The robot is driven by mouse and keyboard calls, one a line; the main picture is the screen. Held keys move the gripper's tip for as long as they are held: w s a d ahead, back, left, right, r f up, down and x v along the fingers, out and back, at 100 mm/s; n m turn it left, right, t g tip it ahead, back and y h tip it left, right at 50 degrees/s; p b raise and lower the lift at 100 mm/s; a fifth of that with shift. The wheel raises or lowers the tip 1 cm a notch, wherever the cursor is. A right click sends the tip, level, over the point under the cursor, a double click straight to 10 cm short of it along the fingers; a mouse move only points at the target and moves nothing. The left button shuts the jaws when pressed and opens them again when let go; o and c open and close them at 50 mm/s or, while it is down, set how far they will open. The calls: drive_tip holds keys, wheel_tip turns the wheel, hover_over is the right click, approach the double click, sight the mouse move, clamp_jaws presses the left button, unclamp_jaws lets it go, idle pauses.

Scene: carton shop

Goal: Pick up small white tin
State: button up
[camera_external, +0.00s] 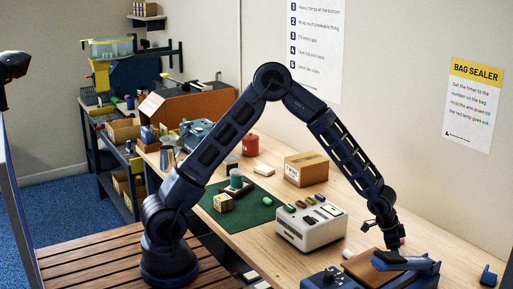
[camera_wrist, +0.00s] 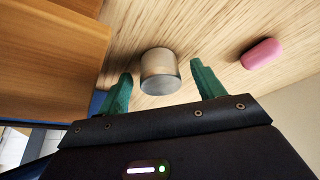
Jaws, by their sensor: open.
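The small tin (camera_wrist: 160,72) looks pale grey in the wrist view and rests on the wooden table. It is between the two green fingers of my gripper (camera_wrist: 161,74), with a visible gap to each finger. The gripper is open and holds nothing. In the external view my gripper (camera_external: 381,232) is low over the right part of the table.
A pink object (camera_wrist: 262,53) lies right of the tin, and a brown block (camera_wrist: 50,48) stands close on its left. A dark blue tool (camera_external: 405,262) is near my gripper in the external view. A white device (camera_external: 310,229) and a carton (camera_external: 306,169) stand farther left.

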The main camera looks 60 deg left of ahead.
drive_tip(key=shift+f, duration=0.1)
drive_tip(key=c, duration=1)
drive_tip(key=shift+c, duration=0.5)
